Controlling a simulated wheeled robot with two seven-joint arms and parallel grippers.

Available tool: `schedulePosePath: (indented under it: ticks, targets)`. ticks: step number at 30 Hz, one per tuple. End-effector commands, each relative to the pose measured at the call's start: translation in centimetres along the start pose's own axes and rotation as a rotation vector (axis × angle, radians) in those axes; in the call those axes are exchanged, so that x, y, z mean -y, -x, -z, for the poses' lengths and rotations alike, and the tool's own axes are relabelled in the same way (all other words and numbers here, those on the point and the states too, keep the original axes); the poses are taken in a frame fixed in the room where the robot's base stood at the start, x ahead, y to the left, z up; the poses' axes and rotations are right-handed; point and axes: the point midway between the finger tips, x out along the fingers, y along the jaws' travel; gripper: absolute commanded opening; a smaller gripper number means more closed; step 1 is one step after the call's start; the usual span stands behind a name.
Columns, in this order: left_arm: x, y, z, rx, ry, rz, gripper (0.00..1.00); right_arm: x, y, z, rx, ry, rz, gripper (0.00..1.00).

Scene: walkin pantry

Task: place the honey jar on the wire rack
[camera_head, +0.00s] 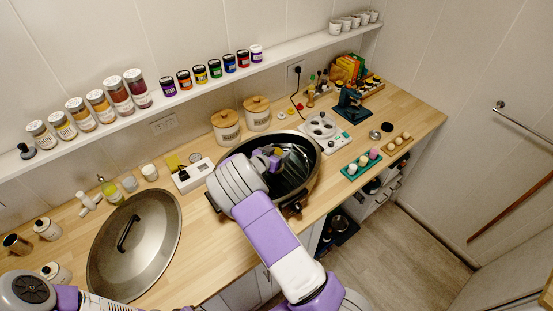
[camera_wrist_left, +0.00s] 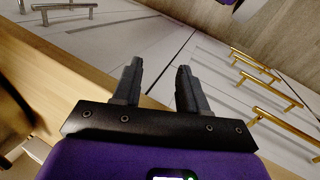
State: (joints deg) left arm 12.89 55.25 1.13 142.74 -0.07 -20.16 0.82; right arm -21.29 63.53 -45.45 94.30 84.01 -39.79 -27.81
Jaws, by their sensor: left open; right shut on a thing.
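My right gripper (camera_head: 274,158) is over the large dark oval pan (camera_head: 309,181). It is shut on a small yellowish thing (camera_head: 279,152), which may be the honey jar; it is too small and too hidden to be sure. Its height above the pan floor cannot be told. I cannot clearly make out the wire rack; my right wrist and forearm hide part of the pan. My left gripper (camera_wrist_left: 157,85) is open and empty in the left wrist view, with the counter edge and cabinet fronts behind it.
A large round lid (camera_head: 150,245) lies on the counter left of the pan. Two wooden-lidded canisters (camera_head: 256,112) stand behind the pan. A white hotplate device (camera_head: 324,130) and a green tray (camera_head: 361,164) are to its right. Jars line the wall shelf (camera_head: 205,82).

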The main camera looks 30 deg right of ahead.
Motion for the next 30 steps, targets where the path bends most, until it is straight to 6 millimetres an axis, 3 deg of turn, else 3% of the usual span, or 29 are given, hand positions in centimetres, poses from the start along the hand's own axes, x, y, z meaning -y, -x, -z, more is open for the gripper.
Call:
schedulePosePath:
  ticks: [6,19,20,24,30]
  targets:
    - [0.0,0.0,0.0,-0.001,0.0,0.0,0.43,0.0,-1.1,-2.5,-0.002,0.002,0.0,0.12]
    - [0.1,-0.3,0.1,-0.001,0.0,0.0,0.43,0.0,-1.4,-3.2,-0.002,0.0,0.0,0.12]
    - [0.1,-0.2,0.0,-0.001,0.0,0.0,0.43,0.0,-1.3,-3.2,0.001,0.001,0.0,0.68]
    - [0.1,-0.2,0.0,-0.001,0.0,0.0,0.43,0.0,-1.3,-3.1,0.001,0.001,0.0,0.9]
    - [0.1,-0.2,0.0,-0.001,0.0,0.0,0.43,0.0,-1.3,-3.1,0.001,0.001,0.0,0.9]
